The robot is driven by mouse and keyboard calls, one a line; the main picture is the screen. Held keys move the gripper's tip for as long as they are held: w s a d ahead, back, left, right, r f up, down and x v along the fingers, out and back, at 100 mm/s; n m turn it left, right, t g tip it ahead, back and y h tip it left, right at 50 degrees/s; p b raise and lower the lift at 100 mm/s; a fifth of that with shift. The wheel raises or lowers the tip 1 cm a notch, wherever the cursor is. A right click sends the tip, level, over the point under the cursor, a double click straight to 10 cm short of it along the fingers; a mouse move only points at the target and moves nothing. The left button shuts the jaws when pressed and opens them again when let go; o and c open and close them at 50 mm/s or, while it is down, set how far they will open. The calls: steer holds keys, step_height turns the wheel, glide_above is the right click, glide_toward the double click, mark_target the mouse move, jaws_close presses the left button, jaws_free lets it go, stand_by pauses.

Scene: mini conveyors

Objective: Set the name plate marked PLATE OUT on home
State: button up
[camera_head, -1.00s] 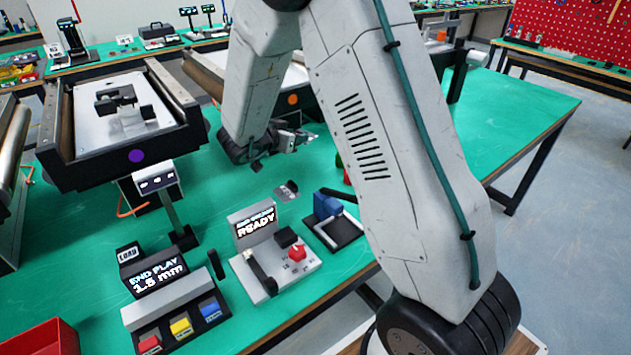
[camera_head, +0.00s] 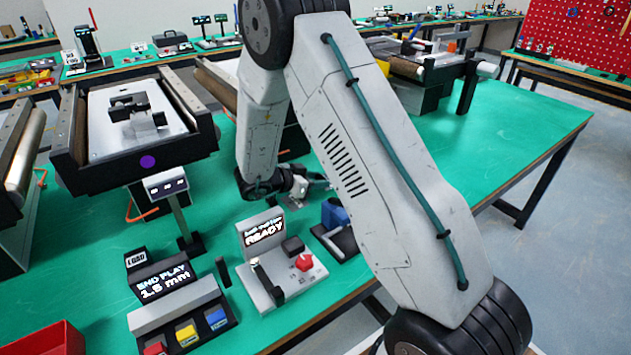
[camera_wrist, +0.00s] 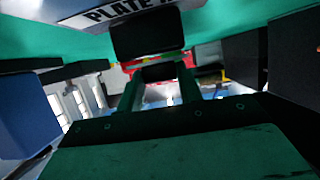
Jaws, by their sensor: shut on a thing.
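The name plate (camera_wrist: 112,14) is a pale plate with dark lettering at the top edge of the wrist view. I can read "PLATE"; the rest is hidden or cut off. A black fingertip of my gripper (camera_wrist: 147,38) overlaps its lower edge, and my gripper is shut on it. In the head view my gripper (camera_head: 310,185) is low over the green table, behind the READY unit. A small grey piece (camera_head: 297,200), seemingly the plate, shows at its jaws. I cannot make out a marked home spot.
The READY unit (camera_head: 275,285) with a red knob stands in front of my gripper. A blue device (camera_head: 334,213) is close on the right, partly behind my arm. The END PLAY display (camera_head: 165,280) is left. A conveyor (camera_head: 185,147) is behind. The table's right part is clear.

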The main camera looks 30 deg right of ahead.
steer(key=shift+f, duration=0.35)
steer(key=shift+s+f, duration=0.25)
steer(key=shift+f, duration=0.15)
steer(key=o, duration=1)
steer(key=shift+o, duration=0.2)
steer(key=shift+w+r, duration=0.1)
steer(key=shift+r, duration=0.25)
steer(key=v, duration=0.7)
steer(key=shift+w+a+r, duration=0.15)
steer(key=shift+a+r, duration=0.05)
steer(key=shift+r, duration=0.15)
steer(key=shift+r, duration=0.1)
